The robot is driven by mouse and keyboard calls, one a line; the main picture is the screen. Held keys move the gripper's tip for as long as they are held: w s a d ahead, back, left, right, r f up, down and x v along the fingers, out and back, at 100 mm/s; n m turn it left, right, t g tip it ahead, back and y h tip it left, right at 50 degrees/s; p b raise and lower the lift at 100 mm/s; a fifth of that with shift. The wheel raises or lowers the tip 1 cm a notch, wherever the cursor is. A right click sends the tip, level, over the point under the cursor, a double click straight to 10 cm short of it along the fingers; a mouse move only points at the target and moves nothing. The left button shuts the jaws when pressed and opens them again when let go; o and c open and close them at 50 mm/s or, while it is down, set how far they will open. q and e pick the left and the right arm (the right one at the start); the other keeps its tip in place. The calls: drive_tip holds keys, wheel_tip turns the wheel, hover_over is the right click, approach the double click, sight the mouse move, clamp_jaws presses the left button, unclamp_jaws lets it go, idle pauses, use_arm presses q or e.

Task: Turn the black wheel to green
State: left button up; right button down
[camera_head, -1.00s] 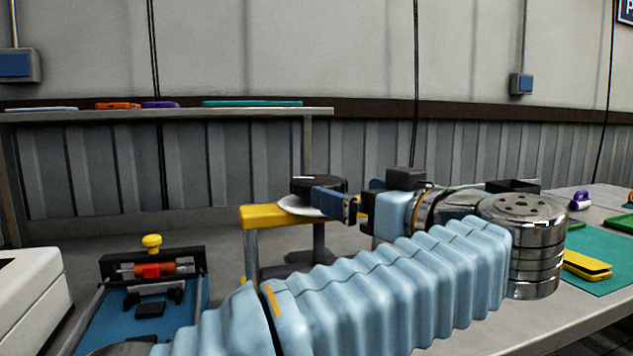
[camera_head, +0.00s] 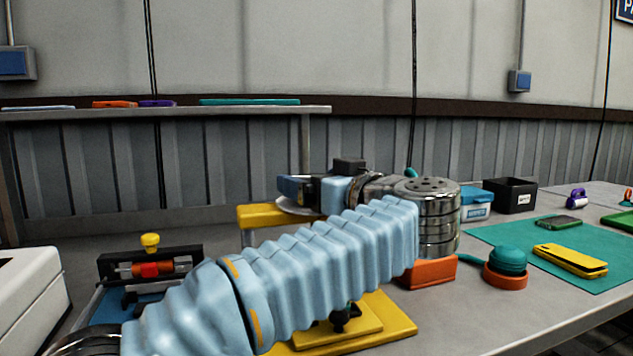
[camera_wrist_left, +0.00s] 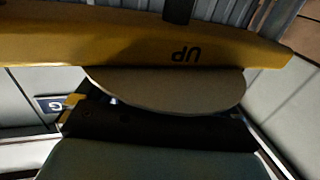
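The black wheel is hidden behind my left gripper (camera_head: 292,188) in the head view. Part of the white disc (camera_head: 290,208) shows below the gripper, over the yellow stand (camera_head: 262,215). The gripper's blue finger is level with where the wheel sits; I cannot tell whether it touches it or how far the fingers are apart. The left wrist view shows the yellow bar (camera_wrist_left: 120,50) with an upside-down "UP" and the pale disc (camera_wrist_left: 170,90) beside it. A dark band crosses below the disc; what it is is unclear. No green mark is visible. My right gripper is out of view.
A blue fixture with a yellow knob (camera_head: 150,241) stands left, near a white box (camera_head: 30,300). A yellow base (camera_head: 385,325) lies under my arm. An orange block (camera_head: 428,273), a teal-topped round item (camera_head: 507,262) and a black bin (camera_head: 510,195) stand right.

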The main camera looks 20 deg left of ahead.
use_arm(q)
drive_tip(key=shift+c, duration=0.8)
drive_tip(key=shift+m+t+h, duration=0.4)
drive_tip(key=m+t+h, duration=0.2)
drive_tip(key=h, duration=0.1)
drive_tip(key=m+t+h, duration=0.2)
drive_tip(key=m+h, duration=0.1)
drive_tip(key=h, duration=0.1)
drive_tip(key=shift+a+r+t, duration=0.1)
drive_tip(key=shift+a+t, duration=0.05)
drive_tip(key=shift+t, duration=0.25)
drive_tip(key=m+h, duration=0.2)
drive_tip(key=h, duration=0.1)
drive_tip(key=m+t+h, duration=0.1)
drive_tip(key=m+h, duration=0.2)
drive_tip(key=h, duration=0.1)
drive_tip(key=shift+r+m+g+h, duration=0.15)
drive_tip(key=shift+m+h, duration=0.55)
drive_tip(key=shift+h, duration=0.45)
drive_tip(key=shift+f+m+g+h, duration=0.15)
drive_tip(key=shift+m+h, duration=0.55)
drive_tip(key=shift+h, duration=0.45)
drive_tip(key=shift+r+m+h, duration=0.15)
drive_tip(key=shift+m+h, duration=0.15)
drive_tip(key=shift+h, duration=0.1)
drive_tip(key=o, duration=0.7)
drive_tip(key=v, duration=1.3)
drive_tip(key=shift+s+r, duration=0.1)
drive_tip(key=shift+s, duration=0.35)
